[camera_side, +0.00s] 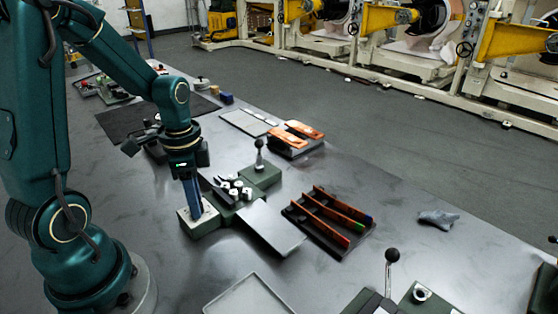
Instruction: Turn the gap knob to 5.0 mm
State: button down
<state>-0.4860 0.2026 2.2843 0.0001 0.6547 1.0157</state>
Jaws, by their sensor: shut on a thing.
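My gripper (194,207) points straight down over a low green block with a pale top plate (183,222). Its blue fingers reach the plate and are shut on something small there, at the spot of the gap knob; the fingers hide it. I cannot read any scale or number in this view. The block is the near left end of a green device (262,179) with several white rollers or knobs (236,188) and an upright black ball lever (259,147).
A flat grey plate (268,228) adjoins the device on the right. A dark rack (322,235) with copper-coloured strips stands further right. A grey tray (247,299) lies in front, and a grey cloth (438,218) lies at right. Another ball lever (392,256) stands at the front right.

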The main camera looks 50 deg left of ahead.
jog(key=n, duration=0.4)
jog(key=shift+n, duration=0.3)
jog(key=n, duration=0.4)
jog(key=shift+n, duration=0.3)
jog(key=n, duration=0.4)
jog(key=shift+n, duration=0.3)
jog(key=n, duration=1.1)
jog(key=shift+n, duration=0.3)
jog(key=n, duration=0.3)
jog(key=shift+n, duration=2.2)
